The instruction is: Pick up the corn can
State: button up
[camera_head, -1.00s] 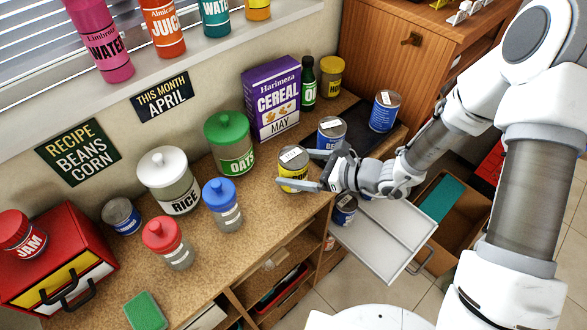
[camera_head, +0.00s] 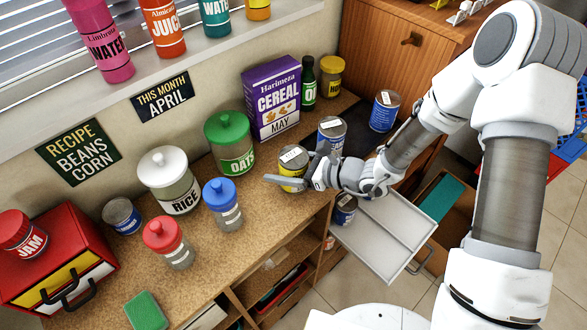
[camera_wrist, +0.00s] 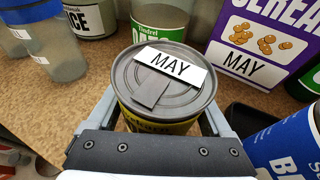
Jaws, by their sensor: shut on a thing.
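A yellow can (camera_head: 291,170) with a grey lid stands upright near the front edge of the brown counter. In the wrist view, the same can (camera_wrist: 165,85) has a white "MAY" label on its lid; its side print is mostly hidden. My gripper (camera_head: 294,167) is shut on this can, one finger on each side. In the wrist view the fingers of my gripper (camera_wrist: 163,115) flank the can below its lid. I cannot see any gap under the can.
A blue can (camera_head: 332,135) stands close to the right finger. The oats jar (camera_head: 232,145) and cereal box (camera_head: 272,98) stand behind. A blue-lidded jar (camera_head: 222,205) is to the left. An open drawer (camera_head: 385,235) juts out below the counter.

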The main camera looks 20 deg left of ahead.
grip_shut()
jog(key=shift+r, duration=0.2)
